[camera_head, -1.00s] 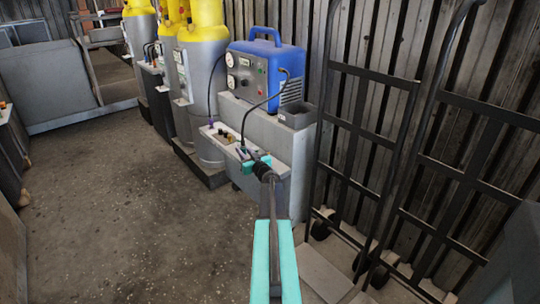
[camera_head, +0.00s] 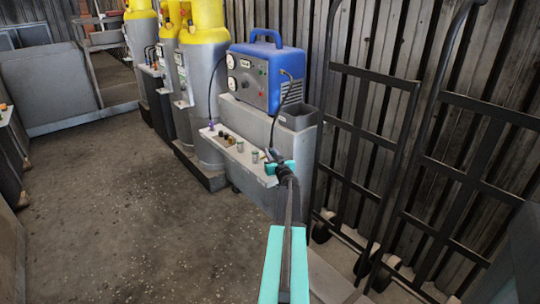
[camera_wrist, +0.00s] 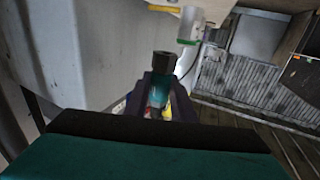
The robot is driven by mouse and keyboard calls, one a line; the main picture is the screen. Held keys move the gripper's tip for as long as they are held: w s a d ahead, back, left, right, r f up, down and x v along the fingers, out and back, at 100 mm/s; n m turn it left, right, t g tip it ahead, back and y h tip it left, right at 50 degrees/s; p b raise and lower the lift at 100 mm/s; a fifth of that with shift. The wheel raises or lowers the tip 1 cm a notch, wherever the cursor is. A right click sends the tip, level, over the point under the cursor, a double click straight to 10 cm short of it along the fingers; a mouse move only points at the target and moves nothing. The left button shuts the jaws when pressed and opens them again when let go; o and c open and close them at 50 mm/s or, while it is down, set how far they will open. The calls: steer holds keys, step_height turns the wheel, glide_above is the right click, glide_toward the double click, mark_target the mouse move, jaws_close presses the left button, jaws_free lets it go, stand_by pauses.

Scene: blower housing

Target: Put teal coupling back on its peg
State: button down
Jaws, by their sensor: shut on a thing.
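The teal coupling (camera_wrist: 158,94) shows in the wrist view as a teal body with a dark end, between the two dark fingers of my gripper (camera_wrist: 160,104). My gripper is shut on it. In the head view my gripper (camera_head: 273,156) is at the right end of the grey cabinet's ledge, and the coupling is too small to make out there. Several small pegs or fittings stand along the ledge, the nearest being a pale peg (camera_head: 255,157) just left of my gripper. In the wrist view a pale cylinder with a green rim (camera_wrist: 190,27) is beyond the coupling.
A blue machine (camera_head: 268,75) stands on the grey cabinet (camera_head: 262,128), with a black hose (camera_head: 276,118) running down toward my gripper. Yellow-topped cylinders (camera_head: 201,75) stand to the left. Black hand trucks (camera_head: 365,150) lean at the right. The floor at left is clear.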

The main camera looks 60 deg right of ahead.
steer(key=shift+f, duration=0.1)
step_height(320, 180, down, 4)
steer(key=b, duration=0.5)
steer(key=shift+f, duration=0.2)
steer(key=shift+r, duration=0.2)
steer(key=shift+s+a+p, duration=0.1)
steer(key=shift+s+p, duration=0.15)
steer(key=shift+p, duration=0.3)
steer(key=shift+f+b, duration=0.3)
steer(key=shift+f, duration=1.15)
stand_by(1.0)
steer(key=c, duration=1.4)
jaws_free()
steer(key=shift+c, duration=0.2)
